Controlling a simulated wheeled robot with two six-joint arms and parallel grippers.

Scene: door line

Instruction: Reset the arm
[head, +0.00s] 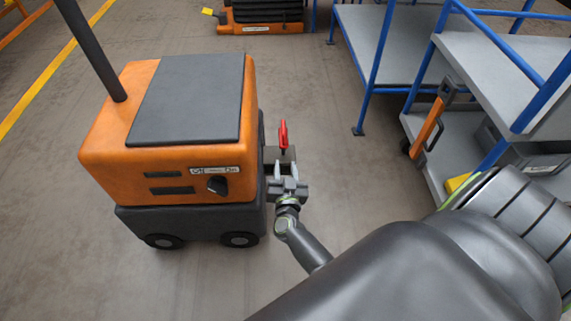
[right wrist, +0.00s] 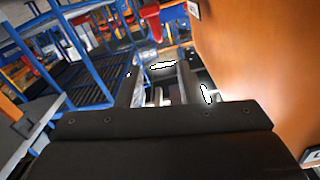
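My right gripper (head: 285,170) is beside the right side of an orange machine (head: 180,165) with a dark grey top. Its two pale fingers stand apart with nothing visible between them. A red handle (head: 284,136) stands upright just beyond the fingertips, apart from them. In the right wrist view the fingers (right wrist: 160,85) also show a gap, and the red handle (right wrist: 155,22) is above them, near the machine's orange wall (right wrist: 245,70). My right arm reaches in from the lower right. My left gripper is not in view.
A blue-framed cart with grey shelves (head: 500,75) stands at the right, with an orange-and-grey tool (head: 428,125) leaning on it. A grey platform with blue posts (head: 385,40) is behind. A dark stack on an orange base (head: 262,27) is at the back. The floor (head: 325,170) between is clear.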

